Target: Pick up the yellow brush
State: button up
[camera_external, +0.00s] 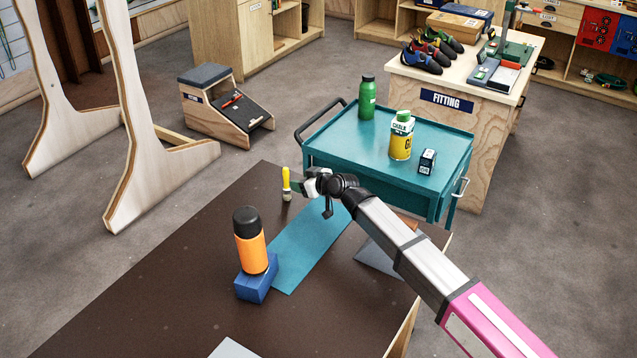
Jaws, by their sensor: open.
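The yellow brush (286,183) stands upright at the far edge of the dark brown table (160,285), its yellow handle up and its pale head down. My gripper (302,186) is at the end of my arm, just right of the brush and close to it. The gripper is open. From this angle I cannot tell whether the brush is between the fingers or only beside them. The fingertips are small in this view.
An orange bottle with a black cap (251,245) stands on a blue block (257,281) nearer on the table. A teal strip (300,255) lies beside it. A teal cart (330,150) with bottles and a small box stands just beyond the table. The table's left part is clear.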

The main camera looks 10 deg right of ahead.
aim_at(288, 178)
jog(key=x, duration=0.8)
jog(key=shift+w+a, duration=0.1)
jog(key=shift+w, duration=0.35)
grip_shut()
